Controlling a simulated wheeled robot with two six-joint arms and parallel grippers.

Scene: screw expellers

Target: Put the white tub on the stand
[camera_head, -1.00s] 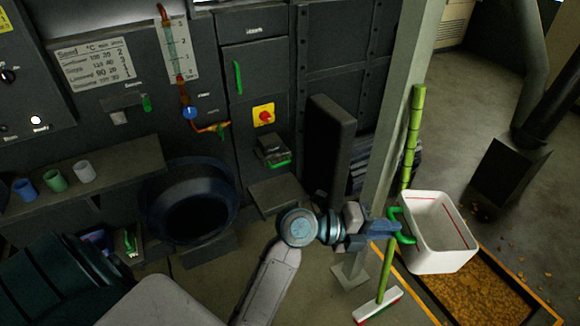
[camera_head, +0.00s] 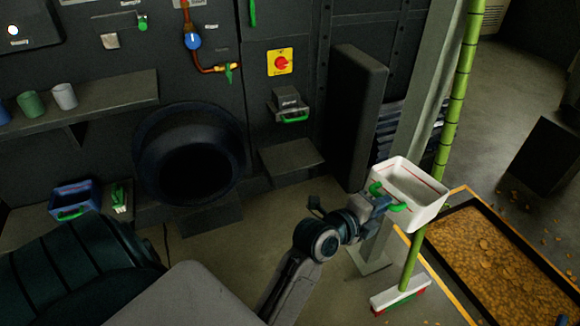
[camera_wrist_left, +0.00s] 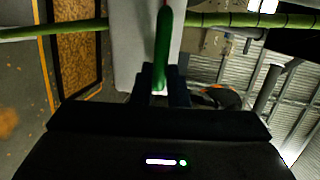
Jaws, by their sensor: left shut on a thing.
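The white tub (camera_head: 417,207) has a green handle (camera_head: 384,196) and a thin red line inside. It is held up in the air in front of the grey post, at the right of the head view. My left gripper (camera_head: 378,206) is shut on the green handle, which also shows in the wrist view (camera_wrist_left: 163,45) with the tub's pale wall (camera_wrist_left: 130,50) behind it. The tub looks empty and roughly upright. A flat grey ledge (camera_head: 290,160) juts from the machine, left of the tub; I cannot tell whether it is the stand. My right gripper is out of view.
A broom with a green pole (camera_head: 411,262) stands below the tub. A dark tray of brown granules (camera_head: 480,250) lies on the floor at right. A tall dark panel (camera_head: 355,115) and grey post (camera_head: 405,130) stand behind. A shelf holds several cups (camera_head: 64,96).

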